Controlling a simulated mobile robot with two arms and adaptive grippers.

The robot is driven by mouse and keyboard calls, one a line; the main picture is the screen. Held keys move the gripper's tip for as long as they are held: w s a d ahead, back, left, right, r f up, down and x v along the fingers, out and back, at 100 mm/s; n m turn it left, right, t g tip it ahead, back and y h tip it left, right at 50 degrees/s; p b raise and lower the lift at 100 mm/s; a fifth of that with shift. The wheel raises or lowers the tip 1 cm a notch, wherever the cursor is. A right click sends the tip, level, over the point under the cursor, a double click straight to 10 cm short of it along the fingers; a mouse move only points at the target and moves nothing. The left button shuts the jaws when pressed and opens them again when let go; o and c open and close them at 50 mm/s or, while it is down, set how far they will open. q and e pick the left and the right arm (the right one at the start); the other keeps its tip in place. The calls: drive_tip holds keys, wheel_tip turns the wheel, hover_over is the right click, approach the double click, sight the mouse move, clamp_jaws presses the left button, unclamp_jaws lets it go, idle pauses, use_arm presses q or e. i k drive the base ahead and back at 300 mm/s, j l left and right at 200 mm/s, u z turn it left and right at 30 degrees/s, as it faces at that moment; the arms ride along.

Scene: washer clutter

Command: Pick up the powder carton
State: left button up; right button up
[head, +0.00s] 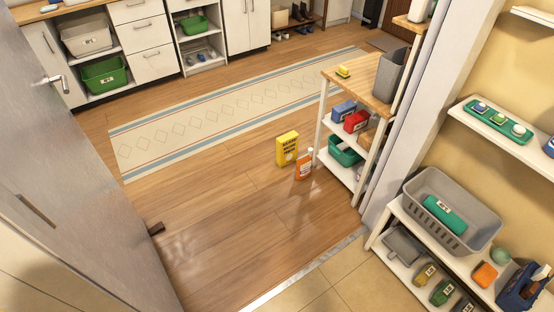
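A yellow carton (287,149) with dark lettering stands upright on the wooden floor, left of a wooden-topped shelf unit. It looks like the powder carton; its lettering is too small to read surely. An orange bottle (304,165) with a white cap stands close beside it, to the right and nearer to me. Neither of my grippers shows in the head view.
A doorway opens ahead, with a grey door (75,170) at left and a door stop (156,229) on the floor. The shelf unit (372,75) stands right of the carton. A grey basket (432,222) sits on a right-hand shelf. The floor between doorway and carton is clear.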

sight(287, 144)
drive_tip(key=i+l, duration=0.25)
drive_tip(key=l, duration=0.15)
drive_tip(key=i+l, duration=0.25)
drive_tip(key=l, duration=0.15)
drive_tip(key=z, duration=0.6)
drive_tip(key=i+j+z, duration=0.2)
drive_tip(key=j+z, duration=0.2)
drive_tip(key=i+j+z, duration=0.1)
drive_tip(key=j+z, duration=0.75)
drive_tip(key=j, duration=0.15)
drive_tip(key=j+z, duration=0.45)
drive_tip(key=j, duration=0.1)
